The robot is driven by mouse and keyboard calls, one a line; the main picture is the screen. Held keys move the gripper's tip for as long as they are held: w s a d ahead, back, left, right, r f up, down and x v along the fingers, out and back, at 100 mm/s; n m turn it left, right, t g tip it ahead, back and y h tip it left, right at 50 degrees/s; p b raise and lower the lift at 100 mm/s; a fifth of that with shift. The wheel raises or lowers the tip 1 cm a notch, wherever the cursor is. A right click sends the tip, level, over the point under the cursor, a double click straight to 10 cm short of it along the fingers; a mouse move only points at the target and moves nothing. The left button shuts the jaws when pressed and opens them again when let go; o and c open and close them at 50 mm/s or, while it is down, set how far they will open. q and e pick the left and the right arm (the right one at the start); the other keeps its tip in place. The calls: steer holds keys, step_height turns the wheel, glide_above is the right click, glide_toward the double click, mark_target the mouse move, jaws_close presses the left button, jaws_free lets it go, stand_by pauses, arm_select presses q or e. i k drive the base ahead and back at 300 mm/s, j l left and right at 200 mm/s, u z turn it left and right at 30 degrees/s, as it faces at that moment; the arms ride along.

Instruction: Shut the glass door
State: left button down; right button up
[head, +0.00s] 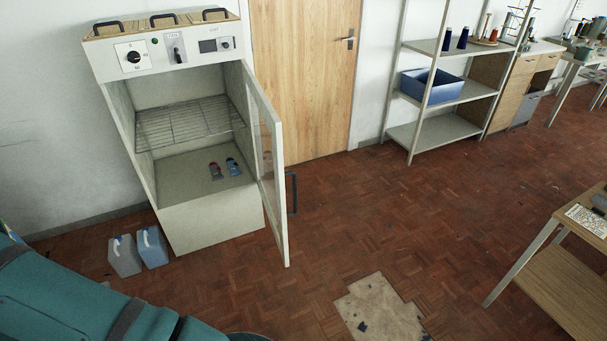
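The glass door (267,158) is hinged on the right side of a tall cream cabinet (211,222). It stands wide open, swung out towards the front right. A dark handle (292,192) sits on its outer face near the free edge. Neither of my grippers shows in the head view.
Two small jugs, a grey one (124,256) and a blue one (152,247), stand on the floor left of the cabinet. A wooden room door (305,75) is behind. A shelf rack (440,131) and a table (570,285) stand right. The parquet before the glass door is mostly clear.

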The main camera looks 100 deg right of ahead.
mark_target(275, 205)
steer(key=k+l+z, duration=0.1)
steer(key=z, duration=0.35)
steer(key=k+l+z, duration=0.1)
steer(key=z, duration=0.3)
steer(key=k+l+z, duration=0.1)
steer(key=z, duration=0.35)
steer(key=k+l+z, duration=0.1)
steer(key=l+z, duration=0.15)
steer(key=l, duration=0.25)
steer(key=k+l+z, duration=0.1)
steer(key=l+z, duration=0.2)
steer(key=l, duration=0.7)
steer(key=k+l+z, duration=0.1)
steer(key=l, duration=0.4)
steer(key=i+l, duration=0.1)
steer(key=l, duration=0.15)
steer(key=i+l+z, duration=0.35)
steer(key=i+l, duration=0.25)
